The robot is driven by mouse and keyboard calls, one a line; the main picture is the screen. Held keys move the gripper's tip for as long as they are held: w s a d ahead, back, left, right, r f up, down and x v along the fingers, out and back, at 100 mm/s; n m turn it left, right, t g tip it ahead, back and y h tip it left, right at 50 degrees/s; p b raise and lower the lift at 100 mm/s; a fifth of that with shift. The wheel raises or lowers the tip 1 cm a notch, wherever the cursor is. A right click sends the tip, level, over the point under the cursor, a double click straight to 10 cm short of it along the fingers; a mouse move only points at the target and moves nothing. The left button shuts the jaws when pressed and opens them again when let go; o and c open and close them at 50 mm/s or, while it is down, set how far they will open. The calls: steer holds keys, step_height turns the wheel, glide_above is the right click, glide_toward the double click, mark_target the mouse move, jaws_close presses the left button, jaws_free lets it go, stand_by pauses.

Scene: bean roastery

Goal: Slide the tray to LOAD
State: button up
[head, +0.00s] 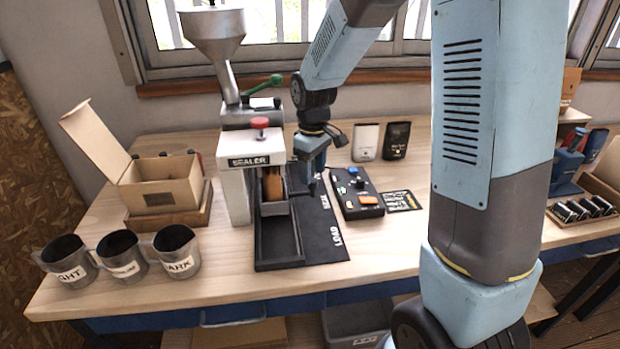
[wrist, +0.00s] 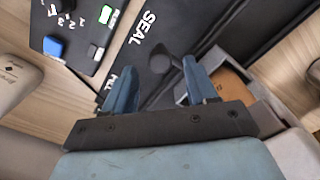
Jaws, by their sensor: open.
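The grey tray (head: 275,209) sits in the dark rail base (head: 280,250) under the sealer, with a brown bag (head: 273,184) standing in it. The tray's front is near the SEAL mark, behind the LOAD mark (head: 336,236). My gripper (head: 314,187) is open, just right of the tray. In the wrist view my gripper's fingers (wrist: 160,78) straddle a dark rounded knob (wrist: 163,72) beside the tray. The bag (wrist: 231,84) shows right of the fingers. I cannot tell whether the fingers touch the knob.
The sealer (head: 237,180) stands left of the rail. A control box (head: 355,192) with coloured buttons is close on the right. Labelled cups (head: 123,258) and an open carton (head: 160,185) are on the left. The rail's front stretch is empty.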

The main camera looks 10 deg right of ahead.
steer(key=shift+f, duration=1.45)
steer(key=shift+c, duration=0.5)
jaws_close()
